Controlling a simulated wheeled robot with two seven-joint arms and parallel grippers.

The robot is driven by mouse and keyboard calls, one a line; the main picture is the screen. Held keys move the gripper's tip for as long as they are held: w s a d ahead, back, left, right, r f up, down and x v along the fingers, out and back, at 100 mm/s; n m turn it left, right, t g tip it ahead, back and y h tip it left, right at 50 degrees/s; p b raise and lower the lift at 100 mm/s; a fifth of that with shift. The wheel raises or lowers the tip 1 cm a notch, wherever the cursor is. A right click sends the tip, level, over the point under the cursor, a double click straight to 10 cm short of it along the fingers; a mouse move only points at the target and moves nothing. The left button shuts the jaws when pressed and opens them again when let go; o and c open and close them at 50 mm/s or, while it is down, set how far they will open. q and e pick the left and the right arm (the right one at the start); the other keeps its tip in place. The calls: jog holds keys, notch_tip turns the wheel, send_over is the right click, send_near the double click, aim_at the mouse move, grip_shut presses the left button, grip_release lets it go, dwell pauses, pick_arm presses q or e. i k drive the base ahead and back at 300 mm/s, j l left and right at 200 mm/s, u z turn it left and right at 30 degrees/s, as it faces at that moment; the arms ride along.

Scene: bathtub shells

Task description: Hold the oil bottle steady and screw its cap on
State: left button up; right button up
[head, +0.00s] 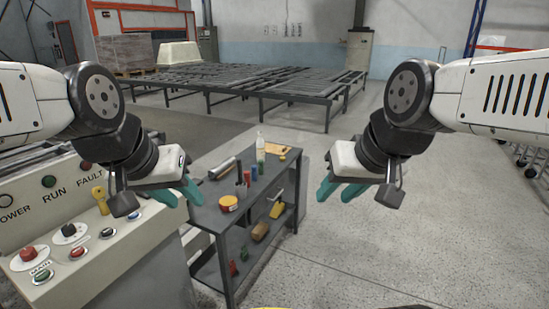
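I cannot tell which is the oil bottle, and I cannot make out a loose cap. My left gripper (179,194) has its teal fingers apart and empty, at the left of the bench. My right gripper (340,191) is also open and empty, in the air to the right of the bench.
A control panel (125,245) with buttons stands at left.

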aim_at(260, 142)
jog(key=u, duration=0.3)
jog(key=i+l+u, duration=0.45)
jog(key=l+u, duration=0.25)
jog(key=i+l, duration=0.15)
jog(key=l, duration=0.25)
jog(key=i+l+u, duration=0.1)
jog(key=l, duration=0.25)
jog(key=i+l, duration=0.25)
jog(key=l, duration=0.15)
jog(key=i+l+u, duration=0.1)
jog(key=l, duration=0.3)
jog(key=i+l, duration=0.2)
jog(key=l, duration=0.25)
jog(key=i+l+u, duration=0.1)
jog(key=l, duration=0.3)
jog(key=i+l, duration=0.2)
jog(key=l, duration=0.2)
